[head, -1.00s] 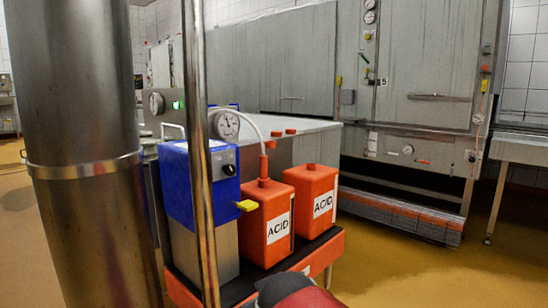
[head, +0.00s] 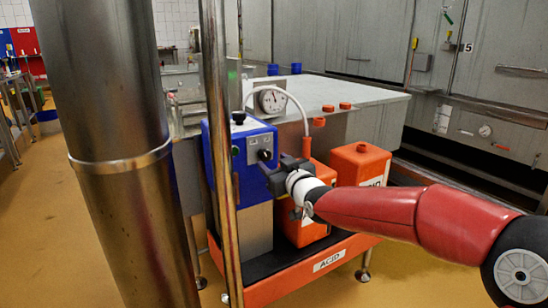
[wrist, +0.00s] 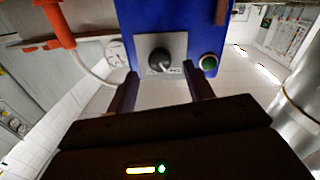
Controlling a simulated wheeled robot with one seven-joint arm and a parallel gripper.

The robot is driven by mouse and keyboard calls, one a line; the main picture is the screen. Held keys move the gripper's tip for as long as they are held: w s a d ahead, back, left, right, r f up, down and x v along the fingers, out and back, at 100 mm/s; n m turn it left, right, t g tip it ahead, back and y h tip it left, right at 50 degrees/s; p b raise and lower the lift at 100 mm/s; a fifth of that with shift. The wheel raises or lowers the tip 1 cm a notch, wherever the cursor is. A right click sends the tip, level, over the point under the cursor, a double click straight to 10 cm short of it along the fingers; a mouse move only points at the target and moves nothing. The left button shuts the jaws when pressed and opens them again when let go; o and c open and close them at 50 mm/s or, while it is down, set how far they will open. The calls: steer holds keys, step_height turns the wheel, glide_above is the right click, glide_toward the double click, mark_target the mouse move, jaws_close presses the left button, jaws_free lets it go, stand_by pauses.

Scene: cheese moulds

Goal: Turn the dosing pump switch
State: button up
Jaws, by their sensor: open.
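The dosing pump is a blue box (head: 222,143) on a steel stand, left of the orange acid cans. Its switch, a round black knob (head: 264,154) on a light grey plate, is on the front face. The knob (wrist: 160,60) also shows in the wrist view, upper middle, with a white pointer mark. My gripper (head: 270,172) is at that face, just below the knob in the head view. In the wrist view my gripper (wrist: 168,72) is open, with one dark finger on either side below the knob. Nothing is between the fingers. I cannot tell whether they touch the plate.
A green button (wrist: 208,63) sits right of the knob, close to the right fingertip. An orange can (head: 360,166) stands beside the pump on an orange cart (head: 300,272). A pressure gauge (head: 271,99) and white hose are behind. A steel post (head: 221,200) stands in front.

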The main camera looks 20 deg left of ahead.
mark_target(267, 157)
steer(key=shift+x, duration=1.85)
steer(key=c, duration=1)
